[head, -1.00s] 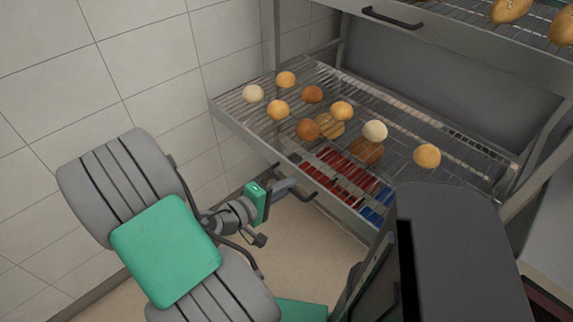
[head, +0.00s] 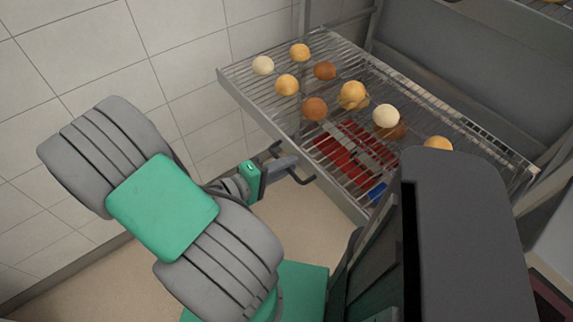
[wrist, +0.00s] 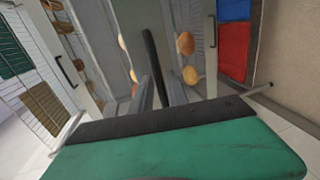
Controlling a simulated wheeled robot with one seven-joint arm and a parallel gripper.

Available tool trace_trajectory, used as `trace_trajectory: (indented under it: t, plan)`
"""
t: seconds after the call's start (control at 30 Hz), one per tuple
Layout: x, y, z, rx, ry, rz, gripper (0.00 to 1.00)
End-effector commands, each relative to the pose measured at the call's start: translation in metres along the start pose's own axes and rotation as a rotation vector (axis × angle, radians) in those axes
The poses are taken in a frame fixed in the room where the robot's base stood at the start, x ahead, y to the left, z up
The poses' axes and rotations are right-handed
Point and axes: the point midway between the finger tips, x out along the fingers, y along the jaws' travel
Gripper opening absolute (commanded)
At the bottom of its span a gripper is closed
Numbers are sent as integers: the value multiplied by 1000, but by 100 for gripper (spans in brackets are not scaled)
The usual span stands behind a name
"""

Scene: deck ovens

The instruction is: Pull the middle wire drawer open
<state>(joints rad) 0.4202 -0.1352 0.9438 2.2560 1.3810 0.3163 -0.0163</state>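The middle wire drawer (head: 245,107) stands well out from the rack, with several round buns on its wire base. Its dark bar handle (head: 303,179) is on the front rail. In the head view my gripper (head: 292,171) is at this handle, reaching it from the left. In the wrist view the handle (wrist: 150,50) runs as a dark upright bar between my two grey fingers (wrist: 160,92), which appear closed around it. The exact finger contact is too small to see. My arm hides the right end of the drawer front.
Red (head: 352,152) and blue (head: 377,193) things show below the wire base. A tiled wall (head: 180,60) is close on the left. Part of an upper rack level (head: 545,8) shows at top right. The floor (head: 90,285) in front is clear.

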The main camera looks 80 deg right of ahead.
Motion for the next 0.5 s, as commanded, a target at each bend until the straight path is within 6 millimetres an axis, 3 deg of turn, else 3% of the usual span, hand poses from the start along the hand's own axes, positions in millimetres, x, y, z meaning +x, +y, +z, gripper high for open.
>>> trace_trajectory:
  t: [0.13,0.37,0.5]
  plan:
    - [0,0,0,0,0,-1,32]
    - [0,0,0,0,0,-1,32]
    - [-10,0,-2,-1,4,-2,32]
